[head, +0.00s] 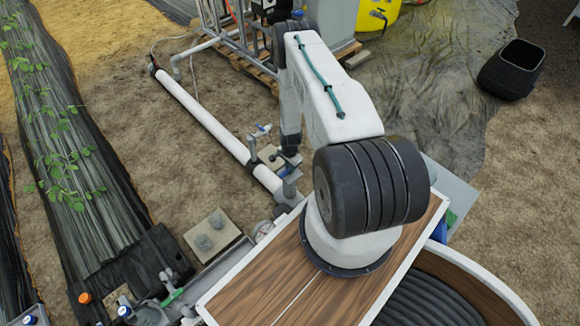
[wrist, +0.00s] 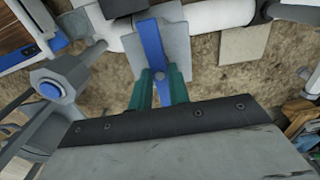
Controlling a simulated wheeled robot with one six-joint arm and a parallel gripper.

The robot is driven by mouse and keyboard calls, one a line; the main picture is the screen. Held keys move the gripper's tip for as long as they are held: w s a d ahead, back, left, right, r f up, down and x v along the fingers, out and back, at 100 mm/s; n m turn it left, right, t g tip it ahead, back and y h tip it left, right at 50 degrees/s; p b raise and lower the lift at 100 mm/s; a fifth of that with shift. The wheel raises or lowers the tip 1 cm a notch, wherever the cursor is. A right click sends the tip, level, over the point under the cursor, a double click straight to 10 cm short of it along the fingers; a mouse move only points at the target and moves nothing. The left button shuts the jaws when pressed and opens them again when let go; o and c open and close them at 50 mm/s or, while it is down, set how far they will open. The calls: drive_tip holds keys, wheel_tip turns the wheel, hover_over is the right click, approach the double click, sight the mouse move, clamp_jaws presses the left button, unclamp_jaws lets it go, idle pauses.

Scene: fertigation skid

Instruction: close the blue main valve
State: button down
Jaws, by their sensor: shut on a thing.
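The blue main valve has a long blue lever (wrist: 152,45) over a grey valve body (wrist: 178,42), in the upper middle of the wrist view. The valve sits in line with a white pipe (wrist: 215,14). The lever points from the pipe toward my gripper and looks roughly crosswise to the pipe. My gripper (wrist: 160,88) has green fingers on either side of the lever's near end, shut on it. In the head view my gripper (head: 287,164) is low beside the white pipe (head: 205,118), and my arm hides most of the valve.
A small valve with a blue-tipped handle (head: 262,131) stands along the pipe close to my arm. A concrete block with grey stubs (head: 212,235) lies at left. A black bin (head: 511,69) stands far right. Bare soil lies left of the pipe.

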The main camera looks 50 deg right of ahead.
idle(0.3)
drive_tip(key=c, duration=1.3)
unclamp_jaws()
wheel_tip(320, 180, up, 8)
drive_tip(key=shift+f, duration=0.1)
